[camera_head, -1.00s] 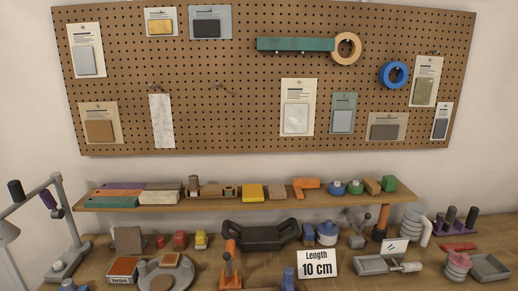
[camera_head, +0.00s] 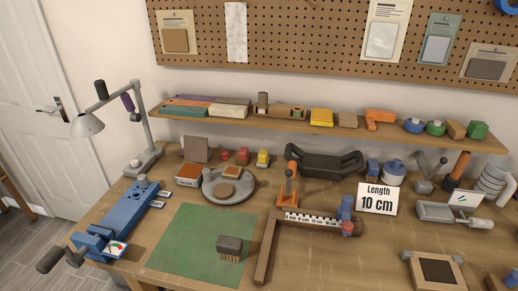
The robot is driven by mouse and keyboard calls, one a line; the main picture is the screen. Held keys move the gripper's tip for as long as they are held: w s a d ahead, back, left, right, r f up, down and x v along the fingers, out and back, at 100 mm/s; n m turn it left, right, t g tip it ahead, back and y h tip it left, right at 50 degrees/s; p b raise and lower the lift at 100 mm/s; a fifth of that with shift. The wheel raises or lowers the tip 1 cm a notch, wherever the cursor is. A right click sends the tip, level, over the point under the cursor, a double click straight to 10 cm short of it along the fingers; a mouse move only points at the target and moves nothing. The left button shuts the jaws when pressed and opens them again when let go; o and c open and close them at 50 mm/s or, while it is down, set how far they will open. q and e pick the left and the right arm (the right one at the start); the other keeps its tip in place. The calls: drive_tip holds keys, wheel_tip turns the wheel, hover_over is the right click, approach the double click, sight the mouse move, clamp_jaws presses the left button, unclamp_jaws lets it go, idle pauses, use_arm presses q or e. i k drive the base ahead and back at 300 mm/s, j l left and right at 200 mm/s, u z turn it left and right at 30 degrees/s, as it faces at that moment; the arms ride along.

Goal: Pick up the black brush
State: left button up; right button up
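A brush (camera_head: 230,244) with a dark grey-black block and tan bristles lies on the green mat (camera_head: 185,240), near the mat's lower right part. Its bristles point toward the front of the bench. Neither of my grippers shows in the head view.
A brown wooden bar with a ruler strip (camera_head: 265,252) lies just right of the brush. A blue clamp-like device (camera_head: 125,210) with a dial stands left of the mat. A grey round plate (camera_head: 228,186) and an orange tool (camera_head: 290,188) are behind it. The mat's left part is clear.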

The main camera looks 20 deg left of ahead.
sight(231, 248)
drive_tip(key=i+j, duration=0.1)
drive_tip(key=j, duration=0.6)
drive_tip(key=i+j, duration=0.1)
drive_tip(key=j, duration=0.55)
drive_tip(key=i+j, duration=0.1)
drive_tip(key=j, duration=0.6)
drive_tip(key=i+j, duration=0.1)
drive_tip(key=j, duration=0.55)
drive_tip(key=i+j, duration=0.1)
drive_tip(key=j, duration=0.6)
drive_tip(key=i+j, duration=0.1)
drive_tip(key=j, duration=1.25)
drive_tip(key=j+z, duration=0.2)
drive_tip(key=z, duration=0.2)
drive_tip(key=j+z, duration=0.5)
drive_tip(key=z, duration=0.25)
drive_tip(key=j+z, duration=0.2)
drive_tip(key=z, duration=0.55)
